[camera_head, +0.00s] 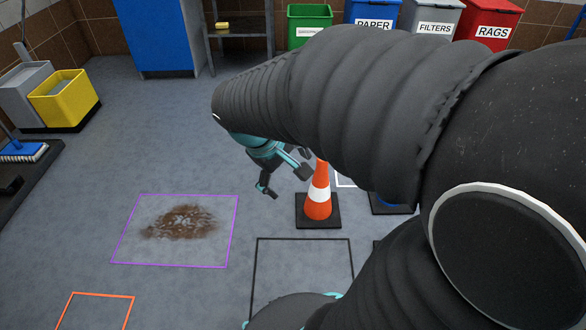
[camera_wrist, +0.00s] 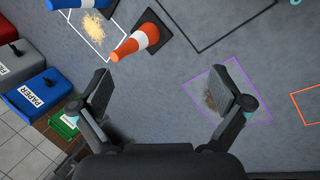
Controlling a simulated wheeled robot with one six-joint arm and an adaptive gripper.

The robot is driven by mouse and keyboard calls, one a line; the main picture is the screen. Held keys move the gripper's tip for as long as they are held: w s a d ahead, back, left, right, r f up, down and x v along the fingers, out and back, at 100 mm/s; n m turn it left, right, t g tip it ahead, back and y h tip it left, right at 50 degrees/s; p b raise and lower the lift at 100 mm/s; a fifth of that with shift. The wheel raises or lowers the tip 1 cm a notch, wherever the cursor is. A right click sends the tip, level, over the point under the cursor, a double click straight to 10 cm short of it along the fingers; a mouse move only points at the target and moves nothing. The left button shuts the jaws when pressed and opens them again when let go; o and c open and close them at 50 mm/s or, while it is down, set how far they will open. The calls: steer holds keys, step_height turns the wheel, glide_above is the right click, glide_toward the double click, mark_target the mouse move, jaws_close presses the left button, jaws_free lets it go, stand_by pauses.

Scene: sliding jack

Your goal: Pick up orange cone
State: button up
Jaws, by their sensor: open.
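An orange cone (camera_head: 318,198) with a white band and a black square base stands upright on the grey floor, its tip partly hidden behind my arm in the head view. In the wrist view the cone (camera_wrist: 138,42) lies beyond my fingertips, left of the middle. My gripper (camera_head: 284,180) is to the left of the cone's upper part in the head view, apart from it. In the wrist view my gripper (camera_wrist: 170,90) has its two fingers spread wide with nothing between them.
A purple outline (camera_head: 120,240) surrounds a brown stain left of the cone. A black outline (camera_head: 258,270) is in front of it. A blue object (camera_wrist: 75,4) is near the cone. A yellow mop bucket (camera_head: 66,98) stands at left. Labelled bins (camera_head: 490,22) line the back.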

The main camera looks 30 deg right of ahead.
steer(key=w+d+f+n+g+h+b, duration=0.1)
steer(key=w+d+f+n+h, duration=0.3)
steer(key=f, duration=0.3)
steer(key=w+d+f+n+g+h+b, duration=0.1)
steer(key=w+d+f, duration=0.35)
steer(key=f, duration=0.25)
steer(key=w+d+f+n+g+h+b, duration=0.1)
steer(key=w+d+f+n+h+b, duration=0.2)
steer(key=w+f, duration=0.35)
steer(key=n+t+h, duration=0.3)
steer(key=n, duration=0.2)
glide_toward(319, 191)
step_height(319, 191, up, 7)
steer(key=s, duration=0.2)
step_height(319, 191, down, 12)
steer(key=w+n+t+b, duration=0.1)
steer(key=w+n+t, duration=0.15)
steer(key=n, duration=0.25)
steer(key=shift+t, duration=0.45)
steer(key=x, duration=0.4)
steer(key=b+x, duration=0.1)
steer(key=x, duration=0.7)
steer(key=shift+s+d+r, duration=0.1)
steer(key=shift+s+d, duration=0.15)
steer(key=shift+d, duration=0.15)
steer(key=shift+r, duration=0.1)
steer(key=c, duration=1.2)
